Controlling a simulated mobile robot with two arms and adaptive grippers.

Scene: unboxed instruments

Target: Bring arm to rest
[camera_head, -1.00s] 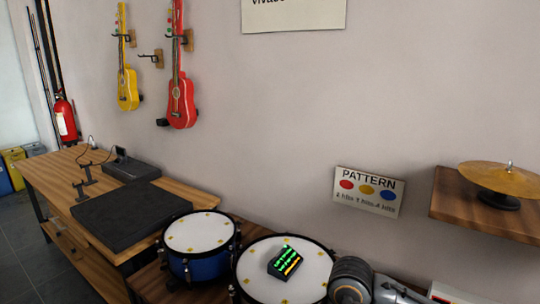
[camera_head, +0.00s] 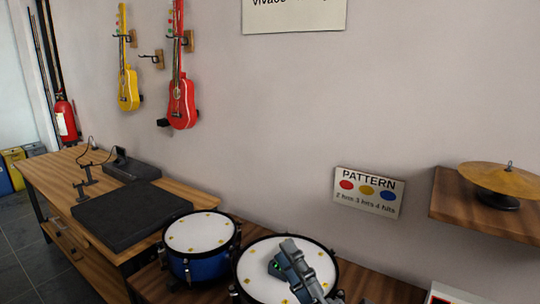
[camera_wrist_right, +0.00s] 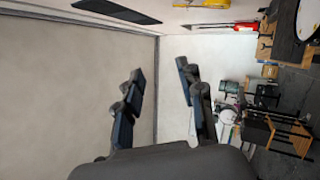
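My right gripper (camera_head: 292,262) shows in the head view, in front of the right-hand white-topped drum (camera_head: 258,285) and covering part of it. In the right wrist view its two dark fingers (camera_wrist_right: 160,78) stand apart with nothing between them, so it is open and empty. My left gripper is in neither view now.
A blue drum (camera_head: 200,234) stands left of it, beside a wooden bench (camera_head: 62,166) with a black pad (camera_head: 118,216). A cymbal (camera_head: 500,179) sits on a wooden shelf (camera_head: 470,206) at right. A pattern sign (camera_head: 368,191) and two small guitars (camera_head: 128,88) (camera_head: 181,100) hang on the wall.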

